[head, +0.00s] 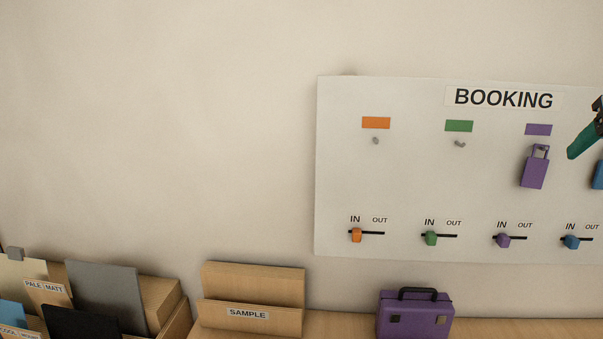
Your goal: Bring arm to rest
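Part of my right gripper (585,138) shows at the right edge of the head view, a teal finger with a dark joint above it. The rest of it is cut off by the frame, so I cannot tell whether it is open or shut. It is in front of the board, just above a blue tag (598,174) that is also cut off. I cannot tell whether they touch. My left gripper is not in view.
The white BOOKING board (410,185) has a hanging purple tag (535,170), two bare pegs and several sliders at IN. Below are a purple case (414,315), a wooden SAMPLE holder (252,281) and a box of cards (172,312). The wall at left is clear.

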